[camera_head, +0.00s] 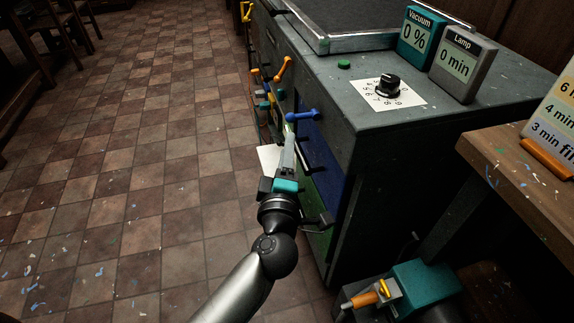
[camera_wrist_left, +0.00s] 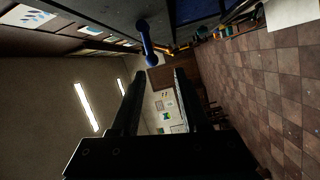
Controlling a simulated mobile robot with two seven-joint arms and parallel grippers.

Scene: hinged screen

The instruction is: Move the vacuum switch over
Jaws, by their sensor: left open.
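No part in view is labelled as the vacuum switch. A teal display reading "Vacuum 0 %" (camera_head: 417,36) stands on the cabinet top. A blue lever with a round knob (camera_head: 302,115) sticks out of the cabinet front; it also shows in the left wrist view (camera_wrist_left: 147,42), above the fingers. A teal machine (camera_head: 425,285) on the floor at lower right carries a small yellow lever (camera_head: 384,288). My left gripper (camera_head: 289,137) is open beside the cabinet front, close below the blue lever; no object shows between its fingers (camera_wrist_left: 157,88). My right gripper is out of view.
The dark cabinet (camera_head: 345,85) bears a numbered dial (camera_head: 387,88), a green button (camera_head: 344,65) and a grey "Lamp 0 min" display (camera_head: 463,63). Orange levers (camera_head: 284,68) line its front farther back. A wooden table (camera_head: 520,170) stands at right.

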